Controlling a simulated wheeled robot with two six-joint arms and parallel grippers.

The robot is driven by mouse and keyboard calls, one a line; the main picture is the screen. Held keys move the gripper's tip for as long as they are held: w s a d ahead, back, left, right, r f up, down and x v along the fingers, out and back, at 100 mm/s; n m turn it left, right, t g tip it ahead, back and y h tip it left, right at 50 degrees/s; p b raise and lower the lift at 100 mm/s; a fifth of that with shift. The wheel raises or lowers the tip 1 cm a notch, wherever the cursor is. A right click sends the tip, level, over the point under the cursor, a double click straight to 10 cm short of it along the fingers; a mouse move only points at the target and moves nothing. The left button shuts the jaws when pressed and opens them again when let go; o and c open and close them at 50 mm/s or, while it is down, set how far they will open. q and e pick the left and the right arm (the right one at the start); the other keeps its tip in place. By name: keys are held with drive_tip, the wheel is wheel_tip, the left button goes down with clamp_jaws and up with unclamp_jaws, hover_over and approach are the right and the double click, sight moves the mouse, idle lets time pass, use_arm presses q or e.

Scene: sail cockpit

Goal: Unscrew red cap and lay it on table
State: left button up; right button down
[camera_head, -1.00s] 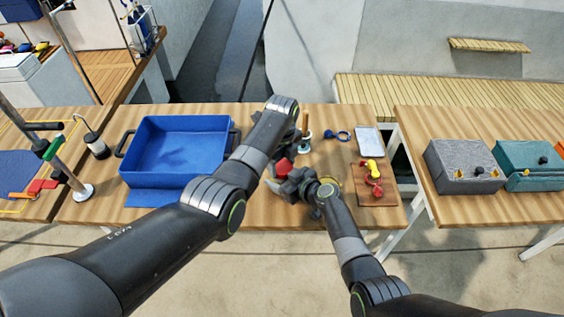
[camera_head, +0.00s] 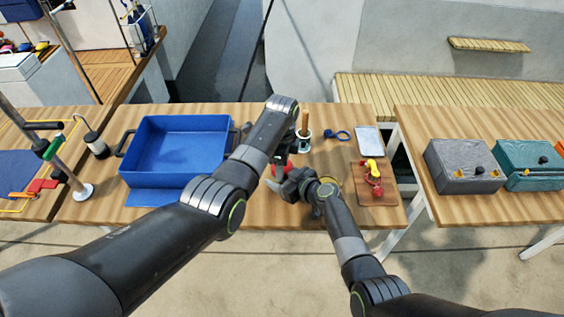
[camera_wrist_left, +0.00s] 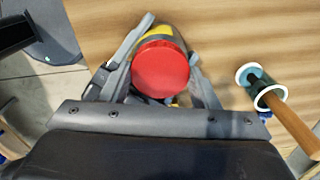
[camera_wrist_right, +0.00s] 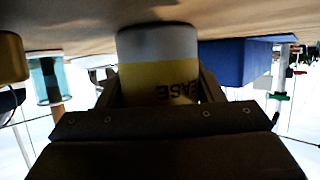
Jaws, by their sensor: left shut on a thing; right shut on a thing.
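The red cap (camera_wrist_left: 161,68) is round and sits on a can with a yellow label (camera_wrist_right: 160,80) that reads "EASE". My left gripper (camera_wrist_left: 160,60) has a finger on each side of the cap and is shut on it from above. My right gripper (camera_wrist_right: 158,92) is shut on the body of the can from the side, low over the table. In the head view, my left gripper (camera_head: 283,160) and right gripper (camera_head: 278,183) meet at the can and hide most of it. Any gap between cap and can is hidden.
A blue bin (camera_head: 180,125) stands left on the table. A wood-handled tool (camera_head: 305,123) stands just behind the grippers; a blue ring (camera_head: 338,134) and grey tablet (camera_head: 368,140) lie right of it. A wooden board (camera_head: 378,196) holds a yellow and red item. Bare table lies at front left.

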use_arm(q)
drive_tip(key=o, duration=1.1)
wheel_tip(320, 180, up, 4)
drive_tip(key=shift+r, duration=0.25)
drive_tip(key=shift+c, duration=0.5)
drive_tip(key=r+m, duration=0.1)
drive_tip(key=m, duration=0.2)
drive_tip(key=shift+r, duration=0.35)
drive_tip(key=m, duration=0.1)
drive_tip(key=r+m, duration=0.1)
drive_tip(key=m, duration=0.1)
drive_tip(key=shift+r+m, duration=0.3)
drive_tip(key=shift+f, duration=3.95)
